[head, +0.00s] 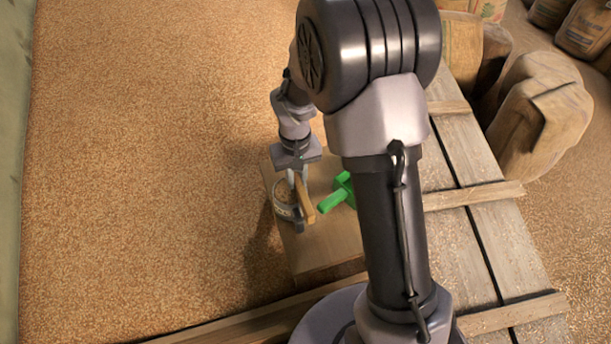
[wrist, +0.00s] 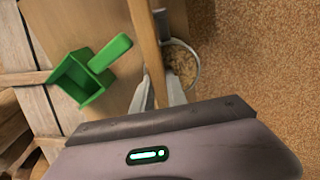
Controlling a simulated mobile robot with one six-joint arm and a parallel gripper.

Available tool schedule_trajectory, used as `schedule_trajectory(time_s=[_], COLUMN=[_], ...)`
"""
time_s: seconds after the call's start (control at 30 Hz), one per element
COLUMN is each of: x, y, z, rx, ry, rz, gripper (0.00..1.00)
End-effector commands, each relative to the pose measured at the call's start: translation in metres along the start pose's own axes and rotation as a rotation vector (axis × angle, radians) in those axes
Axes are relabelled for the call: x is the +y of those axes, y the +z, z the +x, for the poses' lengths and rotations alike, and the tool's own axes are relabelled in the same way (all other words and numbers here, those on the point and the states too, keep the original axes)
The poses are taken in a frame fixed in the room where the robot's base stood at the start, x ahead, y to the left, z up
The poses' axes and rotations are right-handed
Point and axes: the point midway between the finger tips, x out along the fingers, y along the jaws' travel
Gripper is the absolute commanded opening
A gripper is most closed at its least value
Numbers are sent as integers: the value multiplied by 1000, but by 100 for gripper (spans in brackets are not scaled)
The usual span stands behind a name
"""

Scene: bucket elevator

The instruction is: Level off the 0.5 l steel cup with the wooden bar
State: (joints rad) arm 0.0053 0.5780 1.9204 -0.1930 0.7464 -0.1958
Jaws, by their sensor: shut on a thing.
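The steel cup (head: 282,211) stands on a wooden board, below my gripper (head: 297,181) in the head view. In the wrist view, the cup (wrist: 196,72) is round and holds grain; its left side is hidden by the bar and a finger. My gripper (wrist: 158,80) is shut on the wooden bar (head: 304,203). The bar (wrist: 145,45) is long and light brown and runs along the cup's edge in the wrist view. I cannot tell whether it touches the rim.
A green scoop (head: 334,200) lies on the board (head: 325,247) near the cup; it also shows in the wrist view (wrist: 84,76). Loose grain (head: 140,150) spreads to the left. Planks (head: 480,220) and full sacks (head: 540,120) are on the right.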

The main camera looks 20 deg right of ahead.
Motion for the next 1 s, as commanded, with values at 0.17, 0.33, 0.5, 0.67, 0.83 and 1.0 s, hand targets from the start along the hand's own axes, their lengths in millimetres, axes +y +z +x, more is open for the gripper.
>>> schedule_trajectory(time_s=[0.17, 0.33, 0.5, 0.67, 0.83, 1.0], x=[-15, -30, -44, -57, -72, -86], y=[0, 0, 0, 0, 0, 0], z=[0, 0, 0, 0, 0, 0], rx=[0, -1, -1, -1, 0, 0], ry=[0, 0, 0, 0, 0, 0], rz=[-1, -1, -1, -1, -1, -1], gripper=[0, 0, 0, 0, 0, 0])
